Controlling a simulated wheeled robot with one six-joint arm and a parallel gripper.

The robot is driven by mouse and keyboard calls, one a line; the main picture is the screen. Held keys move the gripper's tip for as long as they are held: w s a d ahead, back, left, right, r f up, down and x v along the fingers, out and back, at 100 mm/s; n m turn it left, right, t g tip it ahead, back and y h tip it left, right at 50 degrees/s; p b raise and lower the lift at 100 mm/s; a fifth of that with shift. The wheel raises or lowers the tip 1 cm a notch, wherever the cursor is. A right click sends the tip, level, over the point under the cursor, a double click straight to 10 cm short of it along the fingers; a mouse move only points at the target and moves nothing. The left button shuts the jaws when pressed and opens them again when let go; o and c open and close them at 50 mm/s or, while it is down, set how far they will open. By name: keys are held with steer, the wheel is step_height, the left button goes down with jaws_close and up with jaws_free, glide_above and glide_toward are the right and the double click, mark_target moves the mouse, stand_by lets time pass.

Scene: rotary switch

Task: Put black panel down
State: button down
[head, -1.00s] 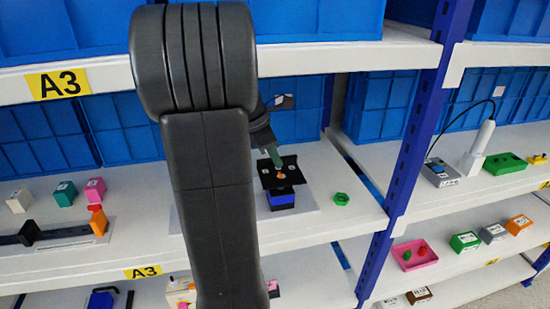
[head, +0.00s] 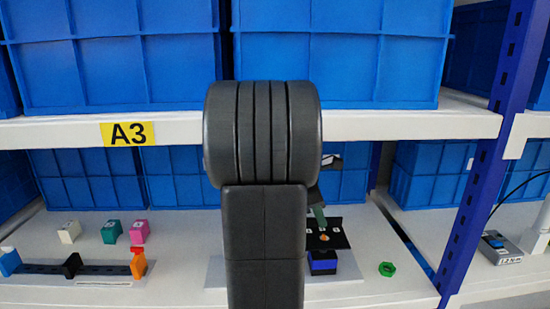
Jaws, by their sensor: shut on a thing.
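The black panel (head: 341,238) is a thin dark plate with small white marks and an orange knob (head: 323,237) in its middle. It shows just above and behind a small black and blue block (head: 322,264) on the shelf; whether it touches the block I cannot tell. My gripper (head: 320,227) comes down from behind my arm, its greenish fingers at the middle of the panel by the knob. It is shut on the panel. My arm hides the panel's left side and most of the gripper's wrist.
A green nut (head: 386,269) lies right of the block on the white shelf (head: 400,292). At left stand white, teal (head: 111,231) and pink blocks behind a dark rail (head: 45,268). Blue bins (head: 340,55) fill the upper shelf. A blue post (head: 475,190) rises at right.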

mark_target(318, 227)
steer(key=shift+w+f+b, duration=0.2)
steer(key=shift+f+b, duration=1.7)
steer(key=shift+b, duration=0.25)
